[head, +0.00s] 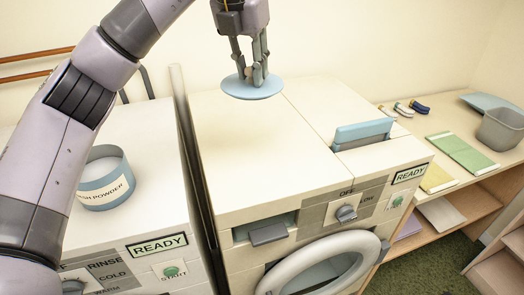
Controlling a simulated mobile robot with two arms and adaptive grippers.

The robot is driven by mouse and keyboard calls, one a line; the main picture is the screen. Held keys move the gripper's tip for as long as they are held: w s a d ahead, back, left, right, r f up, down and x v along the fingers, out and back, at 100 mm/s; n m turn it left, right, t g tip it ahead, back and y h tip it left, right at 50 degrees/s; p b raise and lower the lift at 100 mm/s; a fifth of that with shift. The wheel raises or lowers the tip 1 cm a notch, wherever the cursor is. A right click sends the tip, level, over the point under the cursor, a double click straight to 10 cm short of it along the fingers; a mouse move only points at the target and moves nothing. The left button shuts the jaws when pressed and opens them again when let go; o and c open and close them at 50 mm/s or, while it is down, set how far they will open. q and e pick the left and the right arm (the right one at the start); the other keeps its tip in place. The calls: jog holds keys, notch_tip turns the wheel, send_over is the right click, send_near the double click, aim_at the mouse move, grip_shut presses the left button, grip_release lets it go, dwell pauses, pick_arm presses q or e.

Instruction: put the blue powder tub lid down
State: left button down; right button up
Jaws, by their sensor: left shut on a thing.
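The blue powder tub lid (238,90) is a flat light-blue disc with a small knob, above the back of the right machine's top. My left gripper (252,76) points down over it and is shut on its knob. I cannot tell whether the lid touches the surface below. The blue powder tub (118,188), with a white label, stands uncovered on the left machine at the left. My left arm passes in front of part of that machine. My right gripper is out of view.
The right machine (240,150) has a clear white top and a raised blue drawer flap (362,132). A dark gap separates the two machines. A wooden shelf unit (440,115) at right holds green and yellow packs (462,155) and a grey bin (500,129).

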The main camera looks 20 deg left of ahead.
pick_arm(q)
jog(key=f+p, duration=0.1)
jog(key=f, duration=0.6)
jog(key=f+p, duration=0.1)
jog(key=f, duration=0.6)
jog(key=shift+s+a+f+p, duration=0.15)
jog(key=shift+s+f+p, duration=0.05)
jog(key=shift+f+p, duration=0.15)
jog(key=shift+f, duration=0.55)
notch_tip(320, 180, down, 3)
jog(key=shift+f+p, duration=0.1)
jog(key=shift+p, duration=0.45)
jog(key=shift+f, duration=0.2)
jog(key=c, duration=1.4)
grip_release()
jog(key=shift+o, duration=0.2)
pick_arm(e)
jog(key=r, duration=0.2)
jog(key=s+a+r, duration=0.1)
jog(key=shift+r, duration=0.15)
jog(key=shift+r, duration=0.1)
